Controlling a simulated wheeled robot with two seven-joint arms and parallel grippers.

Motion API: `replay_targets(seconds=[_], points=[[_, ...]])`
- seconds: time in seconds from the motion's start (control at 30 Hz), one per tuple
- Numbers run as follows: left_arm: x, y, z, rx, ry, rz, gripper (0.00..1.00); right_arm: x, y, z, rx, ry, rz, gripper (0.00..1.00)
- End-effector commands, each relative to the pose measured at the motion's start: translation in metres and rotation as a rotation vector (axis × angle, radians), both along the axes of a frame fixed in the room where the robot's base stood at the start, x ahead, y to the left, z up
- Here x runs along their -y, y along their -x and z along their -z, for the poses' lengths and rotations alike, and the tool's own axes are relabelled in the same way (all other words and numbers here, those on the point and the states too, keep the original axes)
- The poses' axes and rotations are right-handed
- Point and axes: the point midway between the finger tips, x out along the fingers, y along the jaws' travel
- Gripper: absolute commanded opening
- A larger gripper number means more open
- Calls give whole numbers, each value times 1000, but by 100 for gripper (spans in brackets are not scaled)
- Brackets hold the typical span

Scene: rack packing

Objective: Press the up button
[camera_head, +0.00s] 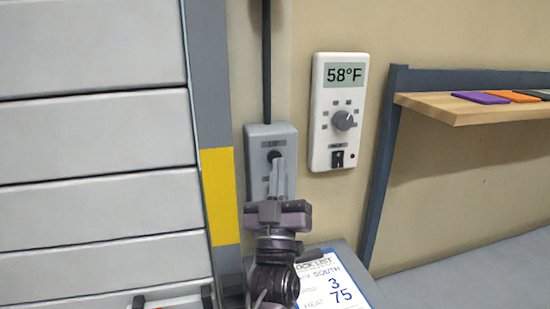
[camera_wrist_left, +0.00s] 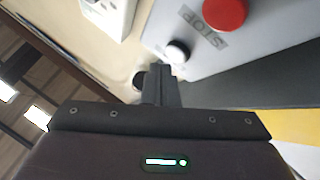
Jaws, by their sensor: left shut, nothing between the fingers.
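The grey control box (camera_head: 255,165) hangs on the wall beside the shutter frame. Its black up button (camera_head: 273,156) sits near the top under a small label that seems to read "UP". My left gripper (camera_head: 277,168) is shut and empty, its fingertips over the box face just below the black button; whether they touch cannot be told. In the left wrist view the shut fingers (camera_wrist_left: 160,70) point between a white button (camera_wrist_left: 178,50) and a dark round knob (camera_wrist_left: 138,80), likely the up button, partly hidden. A red STOP button (camera_wrist_left: 225,12) lies further along. My right gripper is not in view.
A white thermostat (camera_head: 340,112) reading 58°F is on the wall to the right. A wooden shelf (camera_head: 470,107) with coloured flat items is further right. A clipboard sheet (camera_head: 330,285) lies below. The slatted shutter (camera_head: 95,140) fills the left.

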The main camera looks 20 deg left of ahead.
Motion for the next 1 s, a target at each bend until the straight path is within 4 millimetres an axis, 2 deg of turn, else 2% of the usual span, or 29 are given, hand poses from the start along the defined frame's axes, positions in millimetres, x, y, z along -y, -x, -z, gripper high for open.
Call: replay_targets(seconds=[1.0], points=[[-6, -9, 0, 0, -1, -1, 0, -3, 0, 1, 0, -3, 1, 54]])
